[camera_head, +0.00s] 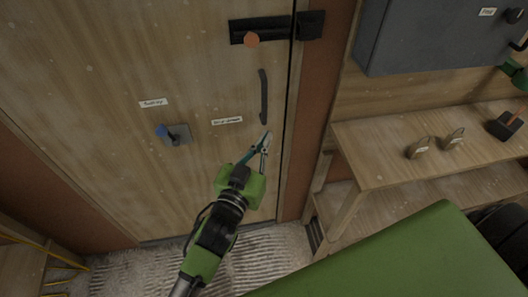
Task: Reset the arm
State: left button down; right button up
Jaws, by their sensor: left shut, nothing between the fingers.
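My left gripper (264,146), green and black with slim teal fingers, is raised in front of a wooden door (110,90). Its fingertips show just below the door's dark vertical handle (264,95); I cannot tell whether they touch it. The fingers are shut with nothing held. The left arm comes up from the bottom of the picture. My right gripper is not in view.
A dark latch (275,28) with an orange knob (251,40) sits high on the door. A small blue-grey fixture (180,134) and labels are on it. At right, a wooden bench (390,150) stands below a grey cabinet (430,35). A striped mat (260,255) lies on the floor.

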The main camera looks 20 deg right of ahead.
pick_arm(q)
jog(key=s+a+f+n+g+y, duration=0.1)
jog(key=s+a+f+y, duration=0.15)
jog(key=a+f, duration=0.75)
jog(key=s+a+f+n+g+y, duration=0.1)
jog(key=s+a+f+g+y, duration=0.2)
jog(key=f, duration=1.3)
jog(key=s+a+f+n+y, duration=0.1)
jog(key=a+f+y, duration=0.1)
jog(key=a+f, duration=0.8)
jog(key=s+a+f+n+g+y, duration=0.1)
jog(key=s+a+f+g+y, duration=0.1)
jog(key=s+a+f, duration=0.5)
jog(key=s+a+f+n+g+y, duration=0.15)
jog(key=s+a+f, duration=0.25)
jog(key=s+f, duration=0.65)
jog(key=s+a+f+g, duration=0.2)
jog(key=s+a+f, duration=0.1)
jog(key=s, duration=0.5)
jog(key=s+a+f+g+y, duration=0.1)
jog(key=s+a+f+g, duration=0.1)
jog(key=s+a, duration=0.3)
jog(key=s+f+n, duration=0.1)
jog(key=s, duration=0.3)
jog(key=shift+a+f, duration=0.15)
jog(key=shift+a, duration=0.05)
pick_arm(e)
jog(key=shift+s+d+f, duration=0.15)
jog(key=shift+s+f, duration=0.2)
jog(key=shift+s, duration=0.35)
